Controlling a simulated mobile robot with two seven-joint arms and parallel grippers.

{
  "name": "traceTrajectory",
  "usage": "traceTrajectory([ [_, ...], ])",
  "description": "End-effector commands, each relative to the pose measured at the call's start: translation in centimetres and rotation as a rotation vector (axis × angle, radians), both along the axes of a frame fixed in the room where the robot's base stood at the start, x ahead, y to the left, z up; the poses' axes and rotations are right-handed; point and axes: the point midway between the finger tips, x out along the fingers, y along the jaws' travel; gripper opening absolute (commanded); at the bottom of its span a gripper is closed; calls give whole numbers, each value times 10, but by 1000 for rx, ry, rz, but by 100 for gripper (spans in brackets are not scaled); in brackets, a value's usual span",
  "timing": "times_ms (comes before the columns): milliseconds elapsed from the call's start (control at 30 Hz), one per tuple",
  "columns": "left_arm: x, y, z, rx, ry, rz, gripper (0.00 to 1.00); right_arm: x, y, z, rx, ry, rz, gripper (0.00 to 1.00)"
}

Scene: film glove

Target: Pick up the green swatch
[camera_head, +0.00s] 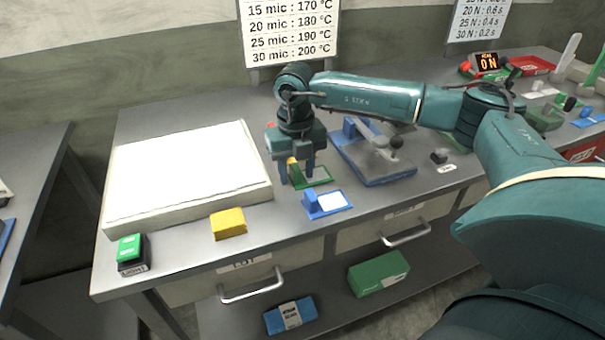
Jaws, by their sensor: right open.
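The green swatch (318,178) lies on the grey bench, right of the white panel, with a small upright part partly hidden by my gripper. My right gripper (297,182) points down at its left end with fingers apart, one finger on each side of the upright part as seen here. I cannot tell whether the fingers touch it. My left gripper is not in view.
A blue swatch (328,203) lies just in front. A blue device (372,165) stands to the right. Drawer handles (252,287) stick out in front.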

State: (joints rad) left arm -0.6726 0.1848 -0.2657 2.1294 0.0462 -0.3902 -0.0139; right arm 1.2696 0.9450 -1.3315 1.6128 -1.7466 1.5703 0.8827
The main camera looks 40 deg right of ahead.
Motion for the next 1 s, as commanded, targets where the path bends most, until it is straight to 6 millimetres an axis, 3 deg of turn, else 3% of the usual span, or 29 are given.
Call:
traceTrajectory([
  [500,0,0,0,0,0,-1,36,0,0,1,0,0,1,1],
  [833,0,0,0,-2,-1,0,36,0,0,3,0,-1,1,0],
  [1000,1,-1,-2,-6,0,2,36,1,0,23,0,-5,1,0],
])
